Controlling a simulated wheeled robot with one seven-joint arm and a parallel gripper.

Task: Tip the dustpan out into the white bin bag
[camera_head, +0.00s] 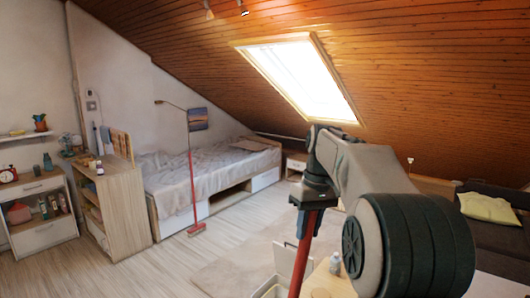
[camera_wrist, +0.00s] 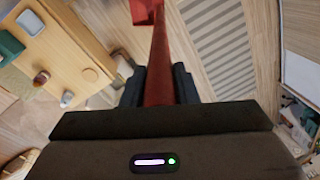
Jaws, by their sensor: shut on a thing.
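My gripper (camera_head: 314,196) is at centre right in the head view, shut on a red handle (camera_head: 303,250). The handle hangs down from it, slightly tilted, and leaves the bottom of the picture. In the wrist view, the red handle runs between the dark fingers of my gripper (camera_wrist: 159,88) to a wider red part (camera_wrist: 145,11) at the top edge, cut off there. The dustpan's tray and anything in it cannot be made out. A pale open container (camera_head: 285,262) stands left of the handle at the bottom of the head view; I cannot tell whether it holds the white bag.
A wooden table (camera_wrist: 88,62) with small items is at left in the wrist view. A red long-handled broom (camera_head: 195,229) stands by the bed (camera_head: 190,184). Shelf units (camera_head: 45,235) line the left side. A dark sofa (camera_head: 490,240) is at right. The middle floor is clear.

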